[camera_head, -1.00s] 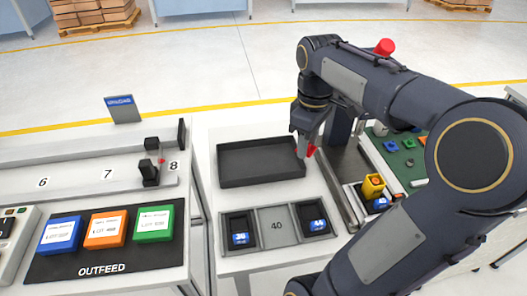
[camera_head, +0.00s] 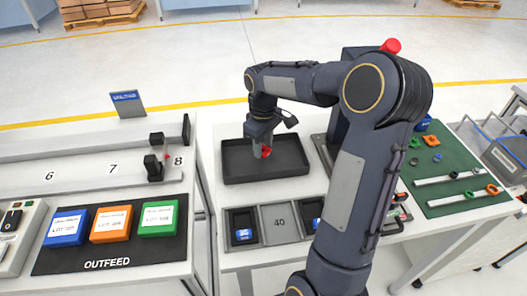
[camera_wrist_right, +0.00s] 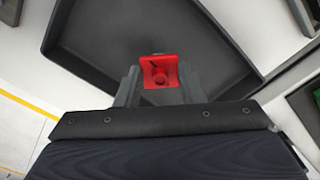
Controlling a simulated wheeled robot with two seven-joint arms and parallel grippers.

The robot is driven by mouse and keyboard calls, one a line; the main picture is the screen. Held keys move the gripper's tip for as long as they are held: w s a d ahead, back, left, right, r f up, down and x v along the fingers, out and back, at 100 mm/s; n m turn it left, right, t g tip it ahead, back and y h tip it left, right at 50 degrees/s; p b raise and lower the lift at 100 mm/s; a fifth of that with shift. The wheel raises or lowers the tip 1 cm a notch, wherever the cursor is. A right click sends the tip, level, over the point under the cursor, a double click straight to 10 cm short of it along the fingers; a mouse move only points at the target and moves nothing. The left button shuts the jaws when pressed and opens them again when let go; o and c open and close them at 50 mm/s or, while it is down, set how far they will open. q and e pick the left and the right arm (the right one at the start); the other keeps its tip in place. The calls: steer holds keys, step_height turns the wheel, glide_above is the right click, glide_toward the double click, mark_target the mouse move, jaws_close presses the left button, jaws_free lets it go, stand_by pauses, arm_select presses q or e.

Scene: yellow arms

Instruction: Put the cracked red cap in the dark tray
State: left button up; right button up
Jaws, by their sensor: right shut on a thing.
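The red cap (camera_head: 266,152) is between the fingers of my right gripper (camera_head: 262,150), over the dark tray (camera_head: 235,172) in the head view. In the right wrist view, the red cap (camera_wrist_right: 160,71) shows a dark crack-like mark and a round boss, and my right gripper (camera_wrist_right: 158,85) is shut on it. The dark tray (camera_wrist_right: 100,50) lies behind and below it there, with its floor bare. I cannot tell whether the cap touches the tray floor. My left gripper is not in view.
Blue, orange and green boxes (camera_head: 110,224) sit on the outfeed mat at left. A green mat (camera_head: 445,165) with small parts lies at right.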

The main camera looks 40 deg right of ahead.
mark_target(263, 147)
step_height(263, 147, down, 3)
stand_by(0.3)
steer(key=shift+f, duration=0.15)
steer(key=o, duration=1)
steer(key=shift+c, duration=0.2)
